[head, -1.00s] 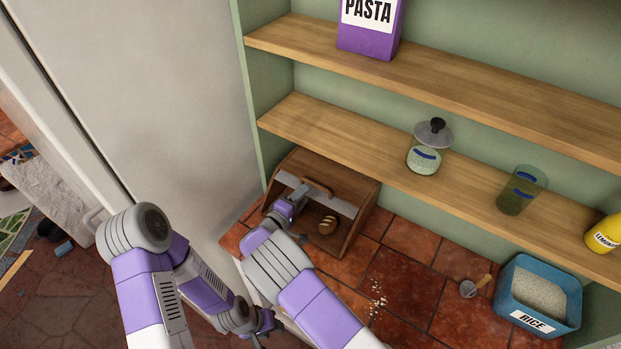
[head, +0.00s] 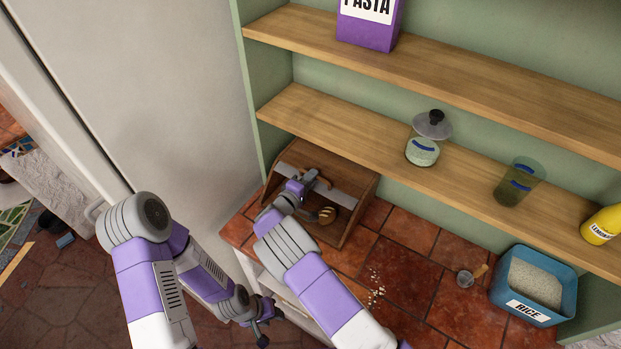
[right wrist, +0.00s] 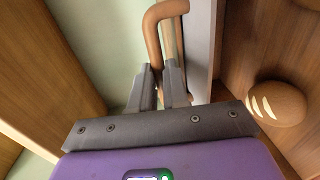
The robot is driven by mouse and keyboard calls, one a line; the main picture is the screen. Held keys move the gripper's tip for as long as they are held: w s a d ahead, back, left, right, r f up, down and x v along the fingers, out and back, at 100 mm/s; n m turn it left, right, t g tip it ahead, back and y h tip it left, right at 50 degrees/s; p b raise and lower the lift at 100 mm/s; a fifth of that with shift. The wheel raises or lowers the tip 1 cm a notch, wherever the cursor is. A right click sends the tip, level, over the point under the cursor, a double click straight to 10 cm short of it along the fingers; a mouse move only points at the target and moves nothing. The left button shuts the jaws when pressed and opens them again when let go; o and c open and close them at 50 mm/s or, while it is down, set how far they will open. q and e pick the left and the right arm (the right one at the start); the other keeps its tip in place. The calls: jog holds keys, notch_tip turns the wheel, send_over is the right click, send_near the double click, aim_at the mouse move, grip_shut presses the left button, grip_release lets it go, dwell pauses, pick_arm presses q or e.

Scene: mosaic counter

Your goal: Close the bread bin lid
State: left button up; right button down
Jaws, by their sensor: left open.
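The wooden bread bin (head: 352,215) stands on the tiled counter under the lower shelf. Its lid (head: 345,197), with a pale strip, is raised, and a round loaf (head: 327,215) shows inside. The lid's handle (right wrist: 153,38) is a copper-brown bar. My right gripper (head: 307,180) is at the handle in the head view. In the right wrist view its fingers (right wrist: 159,88) sit close together on either side of the bar's lower end. My left gripper (head: 265,322) is open and empty, low beside the counter's front edge, away from the bin.
A grey-white panel (head: 185,90) rises left of the bin. The lower shelf (head: 380,150) overhangs behind it and holds a lidded jar (head: 423,150) and a green glass (head: 518,182). A rice tub (head: 535,285), scoop (head: 467,277) and crumbs (head: 375,285) lie on the counter to the right.

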dwell(0.3)
jog(key=s+a+f+t+h+b, duration=0.3)
jog(key=s+b, duration=0.4)
jog(key=b, duration=0.7)
jog(key=shift+a+f+t+b, duration=0.35)
jog(key=shift+a+f+t, duration=0.6)
jog(key=shift+f, duration=0.35)
jog(key=c, duration=1.1)
grip_release()
jog(key=shift+w, duration=0.1)
